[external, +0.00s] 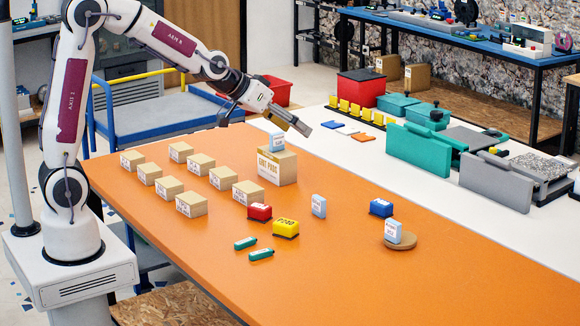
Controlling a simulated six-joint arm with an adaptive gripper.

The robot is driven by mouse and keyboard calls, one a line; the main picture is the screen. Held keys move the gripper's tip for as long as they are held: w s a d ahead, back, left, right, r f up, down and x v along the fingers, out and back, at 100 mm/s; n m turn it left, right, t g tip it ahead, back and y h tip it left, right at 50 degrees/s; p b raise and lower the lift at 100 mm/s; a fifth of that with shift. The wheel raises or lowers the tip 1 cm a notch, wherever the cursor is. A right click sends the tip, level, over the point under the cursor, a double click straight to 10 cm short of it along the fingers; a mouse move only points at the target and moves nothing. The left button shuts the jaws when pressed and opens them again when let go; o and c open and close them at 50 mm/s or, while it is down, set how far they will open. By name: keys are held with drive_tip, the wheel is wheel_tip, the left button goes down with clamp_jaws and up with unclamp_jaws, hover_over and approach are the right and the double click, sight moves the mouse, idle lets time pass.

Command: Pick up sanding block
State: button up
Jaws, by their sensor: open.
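The yellow one carries a printed marking that looks like a grit number; I cannot tell for sure which is the sanding block. My gripper (290,121) is open and empty, held above the far part of the table, well up and behind all three blocks. It is tilted down to the right, over the carton (276,167).
Several small cardboard boxes (191,204) stand in rows at left. Pale blue containers stand on the carton (277,141), on the table (318,205) and on a round disc (401,241). Two green pieces (260,254) lie in front. The orange front right is clear.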

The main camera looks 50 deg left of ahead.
drive_tip(key=w+d+f+t+y, duration=0.15)
drive_tip(key=w+d+f, duration=0.25)
drive_tip(key=w+f, duration=0.7)
drive_tip(key=w+f+n+t, duration=0.1)
drive_tip(key=w+f, duration=0.4)
drive_tip(key=t+y, duration=0.1)
drive_tip(key=y, duration=0.1)
approach(377, 205)
drive_tip(key=shift+w+a+f, duration=0.35)
drive_tip(key=shift+w+f, duration=0.5)
drive_tip(key=shift+f, duration=0.05)
drive_tip(key=shift+x, duration=1.3)
drive_tip(key=shift+w, duration=0.2)
drive_tip(key=shift+w+f, duration=0.15)
drive_tip(key=shift+w, duration=1.2)
drive_tip(key=shift+x, duration=1.15)
